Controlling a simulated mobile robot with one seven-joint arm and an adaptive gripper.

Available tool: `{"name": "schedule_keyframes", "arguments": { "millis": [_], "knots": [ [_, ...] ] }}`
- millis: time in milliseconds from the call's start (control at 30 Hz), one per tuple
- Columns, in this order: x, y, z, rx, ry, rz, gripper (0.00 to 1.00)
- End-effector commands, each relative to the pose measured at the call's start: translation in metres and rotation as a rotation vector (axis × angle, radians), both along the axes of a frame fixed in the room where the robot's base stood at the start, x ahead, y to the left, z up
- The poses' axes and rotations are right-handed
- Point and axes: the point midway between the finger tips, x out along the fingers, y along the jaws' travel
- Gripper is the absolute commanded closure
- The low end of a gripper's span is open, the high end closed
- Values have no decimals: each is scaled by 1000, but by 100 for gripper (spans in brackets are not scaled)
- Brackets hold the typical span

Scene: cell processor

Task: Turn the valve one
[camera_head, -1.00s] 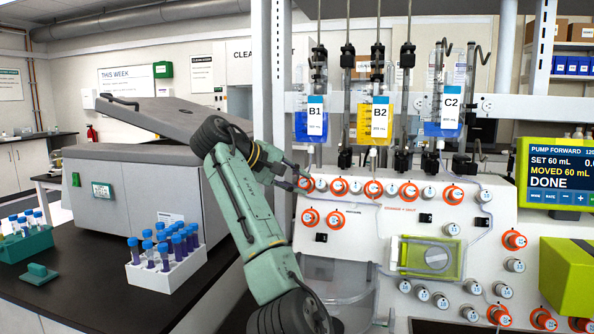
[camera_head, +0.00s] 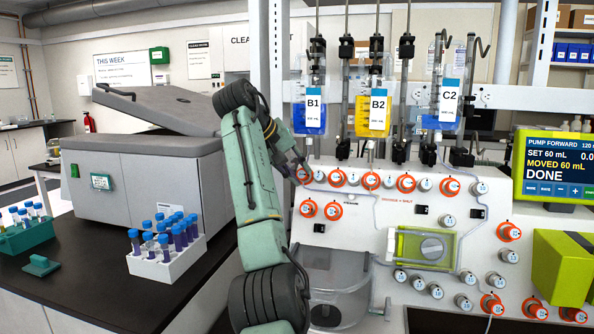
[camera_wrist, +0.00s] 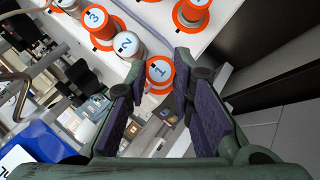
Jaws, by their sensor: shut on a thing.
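Valve one is an orange round knob with a numbered pale cap, at the left end of the upper valve row in the head view (camera_head: 304,175). In the wrist view valve one (camera_wrist: 160,72) sits between my fingertips, its cap and orange collar showing. My gripper (camera_head: 299,165) reaches the knob from the upper left in the head view. In the wrist view my gripper (camera_wrist: 160,65) has its purple-padded fingers either side of valve one, shut on it. The forearm hides part of the panel's left edge in the head view.
Valve two (camera_wrist: 128,45) and valve three (camera_wrist: 97,22) stand close beside valve one. Bags B1 (camera_head: 310,118), B2 (camera_head: 376,112) and C2 (camera_head: 445,105) hang above the row. A tube rack (camera_head: 180,263) stands on the bench left of my arm. The pump display (camera_head: 558,165) reads DONE.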

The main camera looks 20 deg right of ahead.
Motion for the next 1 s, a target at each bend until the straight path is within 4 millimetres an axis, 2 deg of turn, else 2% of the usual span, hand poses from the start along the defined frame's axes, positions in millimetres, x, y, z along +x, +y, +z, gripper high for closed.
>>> {"name": "schedule_keyframes", "arguments": {
  "millis": [367, 400, 667, 1000],
  "knots": [
    [0, 0, -1, 5, 2, -2, 100],
    [0, 0, -1, 4, 2, -3, 75],
    [0, 0, 0, 3, 0, -2, 58],
    [-1, 1, 2, 2, -1, -1, 58]
  ]
}}
